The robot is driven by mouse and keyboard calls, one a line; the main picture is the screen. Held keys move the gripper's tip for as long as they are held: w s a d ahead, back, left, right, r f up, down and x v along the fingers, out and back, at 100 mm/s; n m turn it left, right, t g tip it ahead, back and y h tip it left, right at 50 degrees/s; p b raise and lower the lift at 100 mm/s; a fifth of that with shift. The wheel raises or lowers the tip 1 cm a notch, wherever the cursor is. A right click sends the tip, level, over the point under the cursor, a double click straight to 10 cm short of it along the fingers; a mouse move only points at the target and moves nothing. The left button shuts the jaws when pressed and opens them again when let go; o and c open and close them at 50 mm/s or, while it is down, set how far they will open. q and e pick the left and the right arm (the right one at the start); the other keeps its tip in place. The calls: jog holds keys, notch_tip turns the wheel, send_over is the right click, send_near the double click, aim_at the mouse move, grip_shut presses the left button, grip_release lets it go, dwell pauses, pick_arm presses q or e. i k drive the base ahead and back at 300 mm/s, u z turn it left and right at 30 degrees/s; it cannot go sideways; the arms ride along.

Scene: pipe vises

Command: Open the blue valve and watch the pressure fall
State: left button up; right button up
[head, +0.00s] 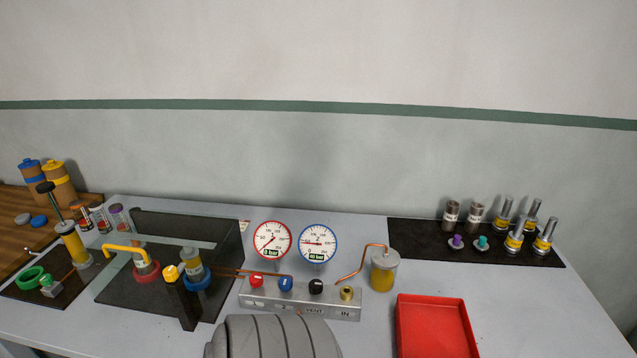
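The blue valve (286,284) is a small blue knob on top of a grey metal manifold block (300,303). It stands between a red knob (256,280) and a black knob (316,286). A brass fitting (347,293) sits above the label "IN". Behind the block stand a red-rimmed gauge (272,240), reading 0 bar, and a blue-rimmed gauge (318,244), whose display seems to read 40 bar. Nothing touches the blue knob. Neither of my grippers shows in this view.
A copper tube joins the block to a yellow-filled cylinder (384,272). A red tray (435,325) lies at front right. A dark mat (420,234) holds several metal cylinders. Red and blue vises stand left, near a dark post (183,305). A grey ribbed part covers the front centre.

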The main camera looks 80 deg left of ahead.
aim_at(285, 283)
jog(key=k, duration=0.85)
jog(key=u, duration=0.15)
